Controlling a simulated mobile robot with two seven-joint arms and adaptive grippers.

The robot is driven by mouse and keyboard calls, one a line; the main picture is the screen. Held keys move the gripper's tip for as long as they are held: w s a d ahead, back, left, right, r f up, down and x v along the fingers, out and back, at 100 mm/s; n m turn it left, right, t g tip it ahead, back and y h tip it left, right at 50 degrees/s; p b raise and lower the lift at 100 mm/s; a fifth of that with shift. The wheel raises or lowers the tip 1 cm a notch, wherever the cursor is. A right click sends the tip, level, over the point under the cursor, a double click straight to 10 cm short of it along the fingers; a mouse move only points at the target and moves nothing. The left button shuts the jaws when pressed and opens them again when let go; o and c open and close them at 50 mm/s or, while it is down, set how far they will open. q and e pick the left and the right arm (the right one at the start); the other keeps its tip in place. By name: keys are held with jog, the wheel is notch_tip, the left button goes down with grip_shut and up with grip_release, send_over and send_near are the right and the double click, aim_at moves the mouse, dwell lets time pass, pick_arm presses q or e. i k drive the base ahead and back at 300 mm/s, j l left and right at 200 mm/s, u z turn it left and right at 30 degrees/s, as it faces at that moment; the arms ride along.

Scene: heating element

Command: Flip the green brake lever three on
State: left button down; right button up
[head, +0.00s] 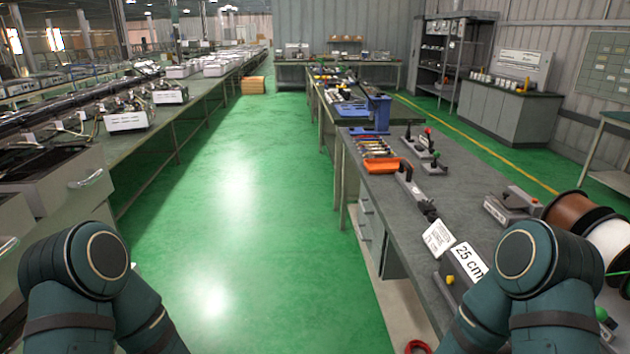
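Several small lever devices stand on the grey workbench (480,185) at the right. One has a red knob (427,131) and sits at the middle of the bench. A small green knob (435,155) shows just in front of it. Another green knob (601,314) shows at the lower right, partly behind my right arm. I cannot tell which of these is brake lever three, nor whether any is on or off. Only the upper parts of my two arms show at the bottom left and bottom right. Both grippers are out of view.
A long bench (140,160) with equipment runs along the left. The green floor (235,200) between them is clear.

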aim_at(601, 314)
jog(key=z, duration=1)
